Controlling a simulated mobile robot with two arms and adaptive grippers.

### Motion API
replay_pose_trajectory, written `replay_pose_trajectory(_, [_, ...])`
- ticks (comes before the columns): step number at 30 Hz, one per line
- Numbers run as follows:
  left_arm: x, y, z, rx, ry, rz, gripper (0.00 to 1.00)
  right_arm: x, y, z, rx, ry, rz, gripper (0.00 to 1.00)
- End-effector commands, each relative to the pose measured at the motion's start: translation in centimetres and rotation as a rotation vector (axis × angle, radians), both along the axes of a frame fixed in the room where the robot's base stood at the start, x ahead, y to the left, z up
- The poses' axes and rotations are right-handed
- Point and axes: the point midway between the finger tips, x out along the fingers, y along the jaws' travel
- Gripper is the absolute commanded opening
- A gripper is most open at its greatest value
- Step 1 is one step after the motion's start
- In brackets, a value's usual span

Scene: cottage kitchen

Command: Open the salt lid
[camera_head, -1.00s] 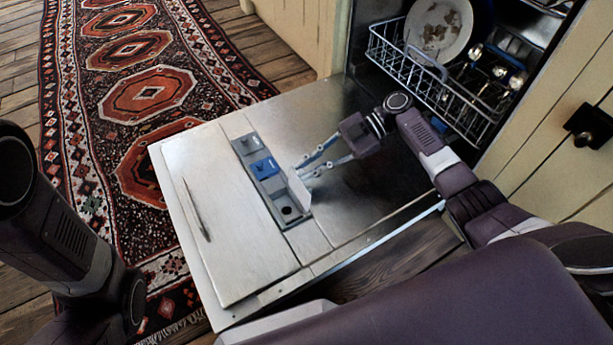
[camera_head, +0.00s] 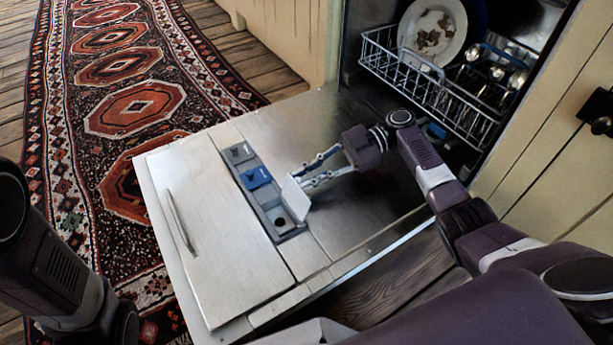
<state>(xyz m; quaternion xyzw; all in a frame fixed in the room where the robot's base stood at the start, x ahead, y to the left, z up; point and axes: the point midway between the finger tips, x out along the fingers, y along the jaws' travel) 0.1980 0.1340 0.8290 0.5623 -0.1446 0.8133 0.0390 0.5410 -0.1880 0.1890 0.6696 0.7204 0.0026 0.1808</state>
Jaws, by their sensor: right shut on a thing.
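The salt lid (camera_head: 296,198) is a pale flap standing up at the right edge of the dispenser strip (camera_head: 270,207), on the inner face of the lowered dishwasher door. It is raised off its compartment, where a dark round hole (camera_head: 280,223) shows. My right gripper (camera_head: 302,178) comes from the right, its thin grey fingers shut on the upper part of the lid. The exact finger contact is too small to see. My left arm shows at the left edge; its gripper is out of view.
A blue lid (camera_head: 257,178) and a grey compartment (camera_head: 240,153) sit farther up the strip. The dishwasher door (camera_head: 210,240) lies flat and mostly clear. Behind it is a rack (camera_head: 425,85) with a plate (camera_head: 432,33). A patterned rug (camera_head: 135,110) lies left.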

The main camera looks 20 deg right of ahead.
Motion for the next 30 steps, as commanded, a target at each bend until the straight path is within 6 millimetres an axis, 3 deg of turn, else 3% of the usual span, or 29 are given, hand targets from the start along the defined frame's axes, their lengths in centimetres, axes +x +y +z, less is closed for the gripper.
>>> replay_pose_trajectory(3, [0.0,0.0,0.0,0.0,0.0,0.0,0.4,0.0,0.0,-0.2,-0.004,0.002,-0.002,0.0])
replay_pose_trajectory(4, [0.0,0.0,0.0,0.0,0.0,0.0,0.4,0.0,0.0,-0.2,-0.004,0.002,-0.002,0.17])
replay_pose_trajectory(9, [0.0,0.0,0.0,0.0,0.001,0.0,0.4,0.0,0.0,-0.1,-0.003,0.002,-0.001,0.32])
replay_pose_trajectory(20, [0.2,0.1,0.0,-0.001,0.007,0.002,0.4,0.1,-0.7,0.2,-0.002,-0.001,-0.003,0.32])
replay_pose_trajectory(30, [0.1,0.0,0.0,-0.001,0.003,0.001,0.4,0.5,-7.1,1.9,-0.003,0.001,-0.005,0.32])
